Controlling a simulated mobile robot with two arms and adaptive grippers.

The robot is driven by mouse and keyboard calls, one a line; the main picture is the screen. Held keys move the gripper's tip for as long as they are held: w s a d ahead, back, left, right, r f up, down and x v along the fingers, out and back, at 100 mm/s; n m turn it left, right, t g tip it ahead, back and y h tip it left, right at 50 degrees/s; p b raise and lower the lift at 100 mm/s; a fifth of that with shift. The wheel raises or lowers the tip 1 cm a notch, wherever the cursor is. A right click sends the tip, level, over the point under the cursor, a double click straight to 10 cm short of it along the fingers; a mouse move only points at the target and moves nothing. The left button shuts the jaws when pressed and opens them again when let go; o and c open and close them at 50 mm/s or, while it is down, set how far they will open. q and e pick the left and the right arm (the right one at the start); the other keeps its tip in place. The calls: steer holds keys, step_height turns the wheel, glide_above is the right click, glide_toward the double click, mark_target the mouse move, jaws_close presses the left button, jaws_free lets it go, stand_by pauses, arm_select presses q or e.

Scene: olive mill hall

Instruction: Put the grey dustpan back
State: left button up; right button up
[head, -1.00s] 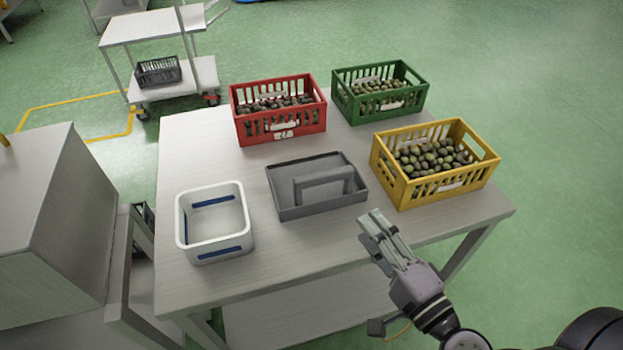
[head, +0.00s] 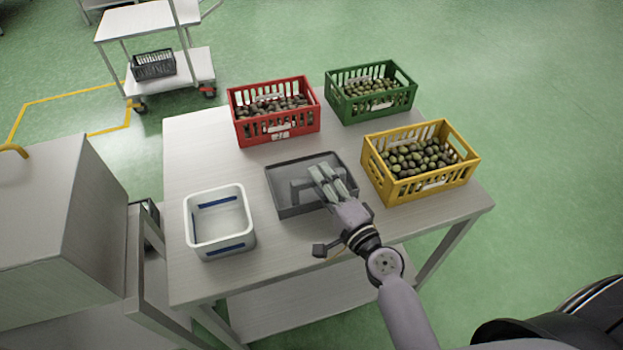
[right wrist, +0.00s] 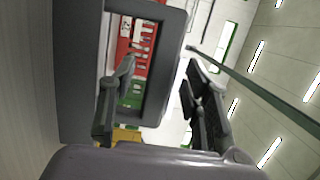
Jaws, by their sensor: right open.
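The only thing here that could be the grey dustpan is a grey, shallow, open tray with a raised loop handle (head: 283,203), on the table right of the white bin. My right gripper (head: 321,169) is over its right part at the handle, hiding part of it. In the right wrist view the handle loop (right wrist: 168,60) stands upright, and my right gripper (right wrist: 160,66) is open with one finger on each side of its bar. I cannot tell whether the fingers touch it. My left gripper is not in view.
A red crate (head: 243,131), a green crate (head: 349,111) and a yellow crate (head: 408,189), all filled with olives, stand behind and right. A white bin (head: 222,243) stands left on the table (head: 190,150). A trolley (head: 190,64) holds a dark basket.

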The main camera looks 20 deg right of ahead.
steer(key=x, duration=0.2)
steer(key=shift+w+a, duration=0.1)
steer(key=shift+w, duration=0.2)
steer(key=shift+s, duration=0.1)
steer(key=shift+c, duration=0.5)
jaws_close()
